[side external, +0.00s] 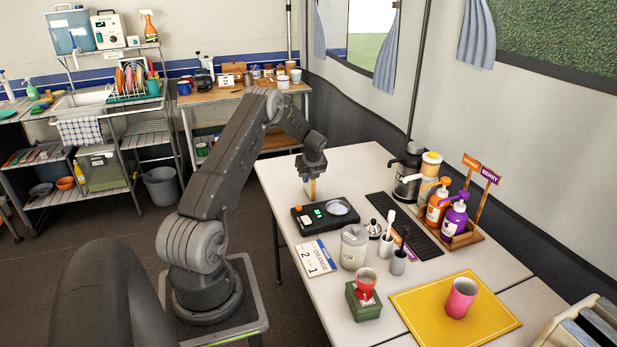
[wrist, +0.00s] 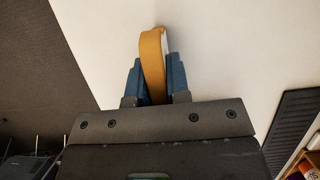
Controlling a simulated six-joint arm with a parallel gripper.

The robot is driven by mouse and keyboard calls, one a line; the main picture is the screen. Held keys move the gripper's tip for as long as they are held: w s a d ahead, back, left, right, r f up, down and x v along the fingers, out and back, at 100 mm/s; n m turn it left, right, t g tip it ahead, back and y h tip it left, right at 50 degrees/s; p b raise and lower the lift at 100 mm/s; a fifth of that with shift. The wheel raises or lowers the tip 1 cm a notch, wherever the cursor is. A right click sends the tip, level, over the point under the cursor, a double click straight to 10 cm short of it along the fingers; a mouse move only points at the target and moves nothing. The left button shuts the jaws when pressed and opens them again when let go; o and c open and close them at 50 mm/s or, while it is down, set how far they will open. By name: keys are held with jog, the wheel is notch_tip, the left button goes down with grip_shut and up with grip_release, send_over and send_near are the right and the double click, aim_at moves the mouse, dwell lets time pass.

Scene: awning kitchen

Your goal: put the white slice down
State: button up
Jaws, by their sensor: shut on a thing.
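The white slice (wrist: 153,62) has a tan-orange crust edge and a pale face, and it stands on edge between my fingers in the wrist view. My gripper (wrist: 157,84) is shut on it, with one blue-grey finger on each side. In the side external view my gripper (side external: 312,172) points down over the far left part of the white table (side external: 355,165), and the slice (side external: 311,190) shows as a small tan strip below the fingers. I cannot tell whether its lower edge touches the table. Part of the slice is hidden by the fingers.
A black scale-like device (side external: 325,215) with a round plate lies just in front of my gripper. A dark slotted mat (side external: 405,226), bottles and a black pot (side external: 405,178) stand to the right. A jar (side external: 354,247) and a yellow mat (side external: 415,308) are nearer. Bare table lies around the slice.

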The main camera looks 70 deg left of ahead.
jog(key=o, duration=0.3)
jog(key=shift+f, duration=0.15)
jog(key=o, duration=0.4)
